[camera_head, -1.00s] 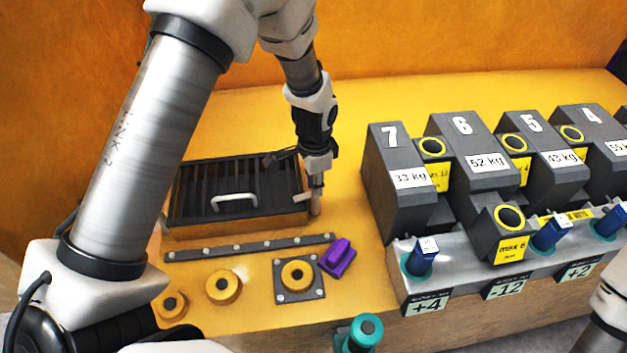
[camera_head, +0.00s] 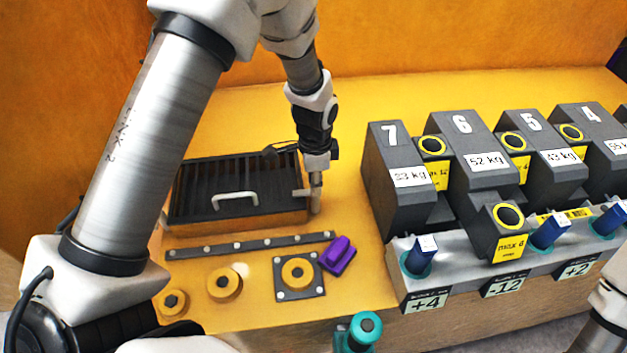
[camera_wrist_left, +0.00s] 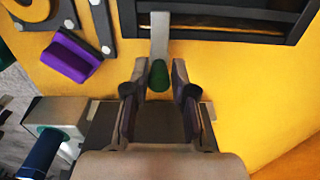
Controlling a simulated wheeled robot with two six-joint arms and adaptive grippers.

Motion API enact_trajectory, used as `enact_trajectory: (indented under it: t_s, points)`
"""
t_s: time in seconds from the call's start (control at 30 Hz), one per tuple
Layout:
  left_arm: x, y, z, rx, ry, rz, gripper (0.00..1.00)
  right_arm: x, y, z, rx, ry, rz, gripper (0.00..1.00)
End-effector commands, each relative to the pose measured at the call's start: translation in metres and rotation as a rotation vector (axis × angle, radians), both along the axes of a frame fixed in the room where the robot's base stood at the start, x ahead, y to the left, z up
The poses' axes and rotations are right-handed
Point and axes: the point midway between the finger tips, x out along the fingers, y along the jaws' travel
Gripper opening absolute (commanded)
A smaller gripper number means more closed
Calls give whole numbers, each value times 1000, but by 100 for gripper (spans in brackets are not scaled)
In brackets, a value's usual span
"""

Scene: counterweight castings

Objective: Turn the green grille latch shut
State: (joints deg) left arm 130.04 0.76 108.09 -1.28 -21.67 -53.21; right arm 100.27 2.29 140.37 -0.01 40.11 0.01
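The dark slatted grille (camera_head: 195,190) with a pale handle (camera_head: 236,199) lies closed-looking at the left of the yellow top. Its latch shows as a pale bar (camera_wrist_left: 160,35) with a green knob (camera_wrist_left: 158,76) in the left wrist view; the bar's end lies at the grille frame's edge. My left gripper (camera_head: 316,205) points down at the grille's right edge. In the wrist view its fingers (camera_wrist_left: 159,72) stand apart on either side of the green knob, with at most thin gaps; contact is unclear. In the head view the gripper hides the knob. My right gripper is not in view.
A purple block (camera_head: 337,255) and a yellow ring on a square plate (camera_head: 298,277) lie in front of the grille. Dark numbered castings (camera_head: 398,170) stand close on the right. A teal knob (camera_head: 364,328) sits at the front edge. Yellow surface behind the grille is clear.

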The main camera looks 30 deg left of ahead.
Motion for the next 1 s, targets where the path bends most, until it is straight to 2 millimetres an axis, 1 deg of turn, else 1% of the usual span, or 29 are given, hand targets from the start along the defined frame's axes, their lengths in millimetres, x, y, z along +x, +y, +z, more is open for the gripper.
enact_trajectory:
  t_s: [0.3, 0.37, 0.43, 0.47, 0.57, 0.7, 0.8, 0.9, 1.0]
  points:
    - [-1, 0, 0, 0, 3, 0, 47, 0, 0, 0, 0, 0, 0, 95]
    - [-1, 0, 2, 0, 3, 0, 47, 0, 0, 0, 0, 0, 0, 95]
    - [0, 0, 8, 0, 1, 0, 47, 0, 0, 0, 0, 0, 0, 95]
    - [0, 0, 12, 1, 1, 0, 47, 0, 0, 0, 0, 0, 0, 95]
    - [1, -1, 33, 1, -1, 0, 47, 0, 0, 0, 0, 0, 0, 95]
    - [1, -1, 70, 1, -2, -1, 47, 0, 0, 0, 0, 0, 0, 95]
    - [1, -2, 94, 1, 0, -1, 47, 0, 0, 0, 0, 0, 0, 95]
    - [2, -2, 110, 2, 1, -2, 47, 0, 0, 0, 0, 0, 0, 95]
    - [1, -2, 118, 2, 3, -2, 47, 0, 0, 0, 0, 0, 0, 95]
